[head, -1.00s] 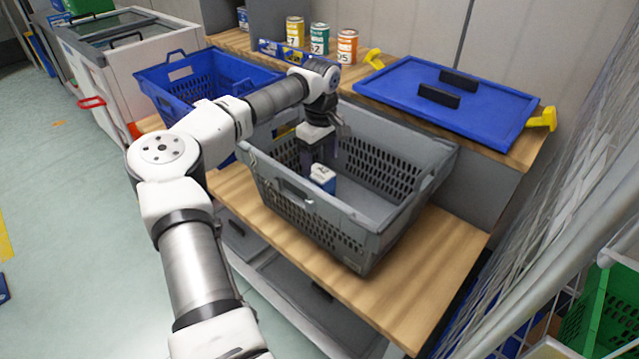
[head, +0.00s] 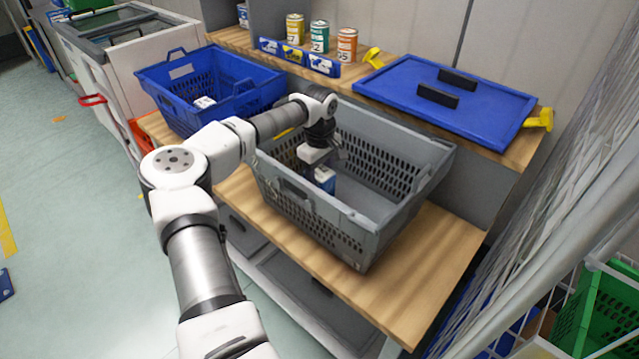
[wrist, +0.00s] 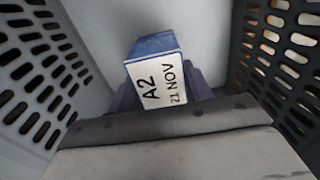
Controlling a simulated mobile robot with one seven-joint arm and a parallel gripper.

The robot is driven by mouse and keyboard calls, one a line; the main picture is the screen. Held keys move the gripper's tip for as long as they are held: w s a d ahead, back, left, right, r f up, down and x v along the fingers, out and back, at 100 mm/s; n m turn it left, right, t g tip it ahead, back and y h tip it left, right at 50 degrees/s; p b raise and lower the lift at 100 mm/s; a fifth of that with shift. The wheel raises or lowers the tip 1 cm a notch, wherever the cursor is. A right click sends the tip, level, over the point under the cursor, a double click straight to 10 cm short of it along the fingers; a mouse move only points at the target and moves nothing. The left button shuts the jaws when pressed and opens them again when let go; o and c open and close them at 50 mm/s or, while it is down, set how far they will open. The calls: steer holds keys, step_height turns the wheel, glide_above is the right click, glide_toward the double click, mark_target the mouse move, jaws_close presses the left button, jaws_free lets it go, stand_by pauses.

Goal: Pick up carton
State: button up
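The carton (head: 325,179) is a small blue and white box inside the grey tote, near its left end. In the wrist view, the carton (wrist: 158,75) shows a white label reading "A2 21 NOV" and a blue top. My gripper (head: 327,172) points down into the tote, at the carton. In the wrist view, the dark fingers of my gripper (wrist: 163,92) show on both sides of the carton. Whether they touch it is not clear. The carton's lower part is hidden in the head view.
The grey tote (head: 390,225) stands on a wooden bench, its perforated walls close around my gripper. A blue crate (head: 205,120) with a small white item is to its left.

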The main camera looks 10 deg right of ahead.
steer(key=c, duration=0.5)
steer(key=shift+c, duration=0.2)
steer(key=shift+r, duration=0.15)
